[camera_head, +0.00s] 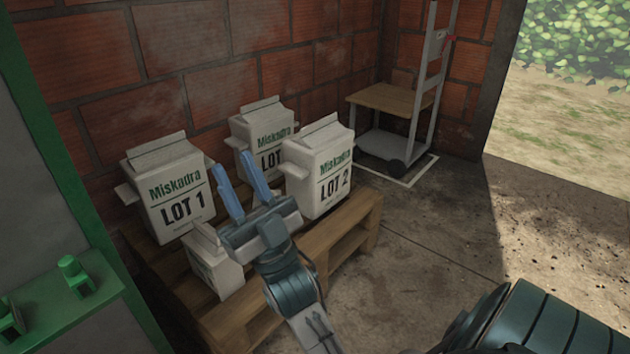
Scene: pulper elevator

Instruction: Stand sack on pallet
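Several white sacks printed "Miskadra" stand on a wooden pallet (350,232) by the brick wall. The LOT 1 sack (180,190) is at left, and the LOT 2 sack (322,172) is upright at right. Another LOT sack (262,134) stands at the back, its number hidden. A fourth, lower sack (214,268) is at the front left of the pallet, partly covered by my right gripper. My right gripper (231,164) has its blue fingers apart with nothing seen between them, over the middle of the group. My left gripper is not in view.
A grey hand truck (428,95) and a wooden-topped stand (392,99) are in the back corner inside a white floor outline. A green ledge (62,300) with green fittings is at left. The concrete floor right of the pallet is clear, towards an open doorway.

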